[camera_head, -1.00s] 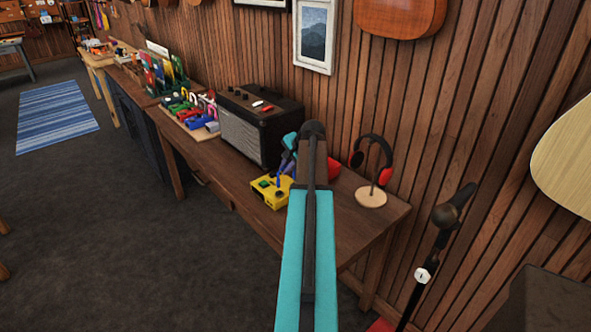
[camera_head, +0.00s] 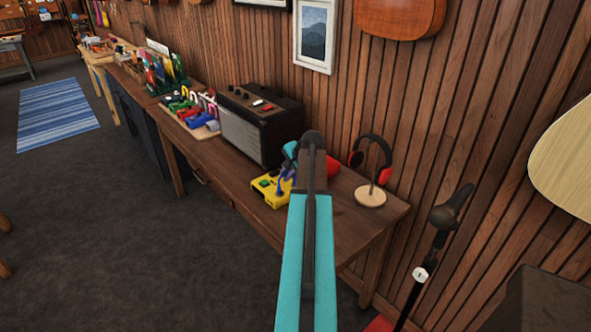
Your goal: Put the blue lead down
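My arm, teal and dark, reaches over the wooden table and covers much of its own end. A small blue piece (camera_head: 286,186), which looks like the blue lead, shows left of the arm beside a yellow box (camera_head: 267,187). I cannot tell whether it touches the box or is held. My gripper is mostly hidden behind the arm, near a teal part and a red patch (camera_head: 289,168), so its fingers cannot be made out. The wooden table (camera_head: 346,232) has bare top right of the arm.
A black amplifier (camera_head: 262,128) stands behind the yellow box. Headphones on a wooden stand (camera_head: 371,195) are at the table's right end. A board (camera_head: 213,134) with several coloured pieces lies left of the amplifier. A microphone stand (camera_head: 419,273) is at right.

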